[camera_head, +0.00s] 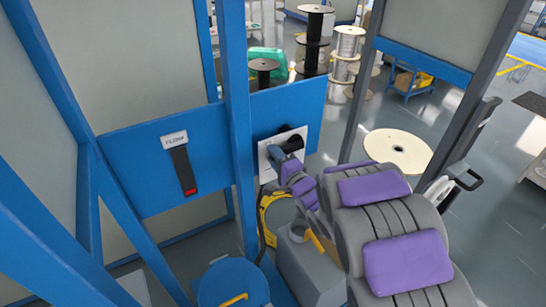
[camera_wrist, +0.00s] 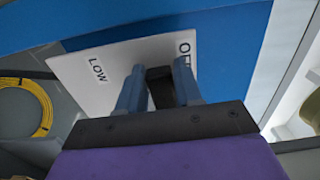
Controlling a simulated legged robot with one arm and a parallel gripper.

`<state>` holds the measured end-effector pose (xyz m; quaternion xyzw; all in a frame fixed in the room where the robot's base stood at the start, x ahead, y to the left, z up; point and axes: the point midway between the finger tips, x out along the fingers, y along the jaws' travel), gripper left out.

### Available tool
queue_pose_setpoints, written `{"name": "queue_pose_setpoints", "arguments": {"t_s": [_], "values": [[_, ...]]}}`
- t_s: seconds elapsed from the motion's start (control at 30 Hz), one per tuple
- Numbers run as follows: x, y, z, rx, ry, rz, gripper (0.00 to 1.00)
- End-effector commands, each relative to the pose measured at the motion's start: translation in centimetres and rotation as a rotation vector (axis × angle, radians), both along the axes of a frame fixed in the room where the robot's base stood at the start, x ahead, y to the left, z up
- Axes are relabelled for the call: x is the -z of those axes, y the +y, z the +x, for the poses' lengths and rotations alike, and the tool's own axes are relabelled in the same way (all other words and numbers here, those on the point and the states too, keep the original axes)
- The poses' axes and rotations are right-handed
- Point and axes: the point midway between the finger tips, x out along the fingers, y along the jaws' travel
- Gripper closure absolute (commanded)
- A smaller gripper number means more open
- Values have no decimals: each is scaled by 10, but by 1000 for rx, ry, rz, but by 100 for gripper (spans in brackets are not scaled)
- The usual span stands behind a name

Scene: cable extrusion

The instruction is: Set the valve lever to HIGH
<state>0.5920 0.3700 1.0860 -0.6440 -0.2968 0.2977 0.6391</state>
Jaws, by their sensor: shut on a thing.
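The white valve plate (camera_head: 264,160) is on the blue panel, partly behind my gripper (camera_head: 280,156). A black valve part (camera_head: 294,137) shows beside the gripper tip. In the wrist view, the tilted plate (camera_wrist: 80,65) reads LOW on the left and partly covered OFF at the right; no HIGH label shows. The black valve lever (camera_wrist: 160,92) is between the blue-grey fingers of my gripper (camera_wrist: 159,70), which are shut on it. A FLOW gauge (camera_head: 180,165) left of the post has a dark bar with red at its bottom.
A blue post (camera_head: 238,110) stands left of the plate. A blue drum (camera_head: 230,285) and yellow cable (camera_head: 264,222) are below. Cable spools (camera_head: 313,40) stand behind the panel. A large pale reel (camera_head: 397,150) is at the right. Open floor lies farther right.

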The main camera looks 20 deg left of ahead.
Motion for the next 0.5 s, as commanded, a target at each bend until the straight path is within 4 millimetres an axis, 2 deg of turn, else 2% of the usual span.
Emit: {"name": "queue_pose_setpoints", "arguments": {"t_s": [0.27, 0.5], "values": [[6, -8, 3, 13, -51, -46, 100], [19, -12, 5, 15, -181, -160, 100]]}}
